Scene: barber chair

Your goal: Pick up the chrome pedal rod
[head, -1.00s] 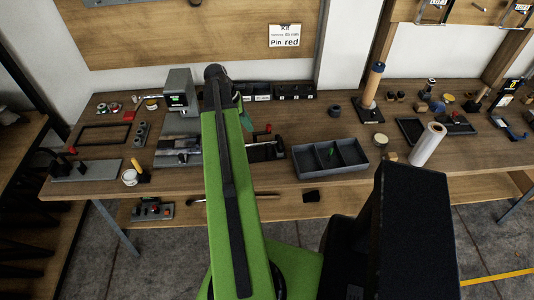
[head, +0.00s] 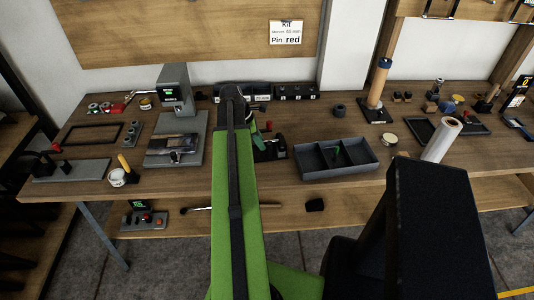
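I cannot make out a chrome pedal rod for certain in the head view. My green arm (head: 238,200) reaches forward over the workbench (head: 400,172) and ends at a black joint above its middle. My gripper does not show; it is hidden behind or beneath the arm. A dark fixture with red and green parts (head: 270,150) stands just right of the arm, partly covered by it.
A grey divided tray (head: 312,172) lies right of the arm. A wooden post (head: 378,82) and a white roll (head: 441,140) stand farther right. A dark frame (head: 92,134) lies at the left. The lower shelf (head: 390,205) holds a long stick and a small control box (head: 144,220).

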